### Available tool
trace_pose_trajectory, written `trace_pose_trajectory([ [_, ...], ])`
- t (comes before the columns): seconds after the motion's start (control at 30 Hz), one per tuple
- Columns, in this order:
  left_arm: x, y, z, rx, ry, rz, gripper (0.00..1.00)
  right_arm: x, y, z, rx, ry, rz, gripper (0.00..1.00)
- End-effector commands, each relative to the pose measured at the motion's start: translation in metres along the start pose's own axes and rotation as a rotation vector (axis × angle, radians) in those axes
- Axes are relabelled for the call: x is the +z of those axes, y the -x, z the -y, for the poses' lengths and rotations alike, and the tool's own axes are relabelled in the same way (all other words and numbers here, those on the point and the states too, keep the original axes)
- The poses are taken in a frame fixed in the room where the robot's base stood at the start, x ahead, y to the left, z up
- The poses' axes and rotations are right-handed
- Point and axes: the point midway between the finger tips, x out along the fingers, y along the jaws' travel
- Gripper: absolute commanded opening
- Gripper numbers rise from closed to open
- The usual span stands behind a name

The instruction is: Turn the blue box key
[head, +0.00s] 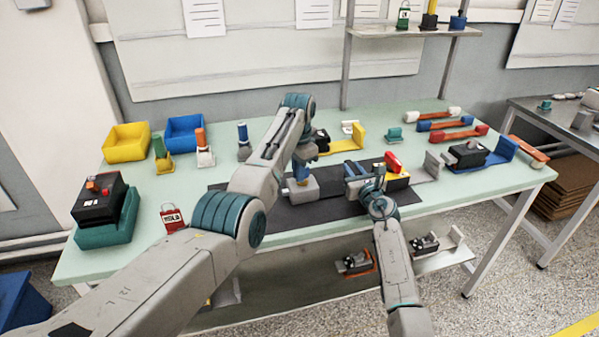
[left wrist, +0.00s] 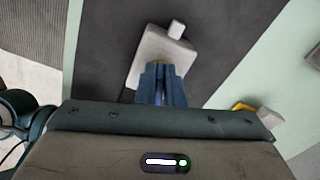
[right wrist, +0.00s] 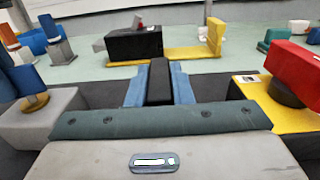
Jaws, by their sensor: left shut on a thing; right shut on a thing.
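The grey box (head: 300,188) stands on the dark mat (head: 240,205) in the middle of the bench. It also shows in the left wrist view (left wrist: 150,52) and at the left of the right wrist view (right wrist: 40,118). The blue key (head: 301,173) is upright on top of the box, with a brass collar (right wrist: 36,103) at its foot. My left gripper (head: 303,156) points down from above and is shut on the key, whose grip is mostly hidden between the blue fingers (left wrist: 162,85). My right gripper (head: 358,172) is shut on a black bar (right wrist: 158,82), right of the box.
A yellow box (head: 398,181) with a red handle (head: 393,161) stands just right of my right gripper. A yellow holder with a black block (head: 321,140) is behind. A red padlock (head: 172,217) and teal holder (head: 105,232) are left. Bins (head: 126,143) stand back left.

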Motion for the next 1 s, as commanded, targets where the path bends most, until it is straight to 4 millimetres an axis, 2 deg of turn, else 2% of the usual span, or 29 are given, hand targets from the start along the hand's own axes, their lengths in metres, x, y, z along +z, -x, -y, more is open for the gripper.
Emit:
trace_pose_trajectory([
  [0.4,-0.0004,0.0009,0.0048,-0.002,-0.272,-0.001,0.00,-0.0011,0.0003,0.0003,0.000,0.000,-0.002,0.00],
  [1.0,-0.0009,0.0012,0.0058,-0.002,-0.352,-0.001,0.00,-0.0013,0.0004,0.0003,0.000,0.000,-0.002,0.00],
])
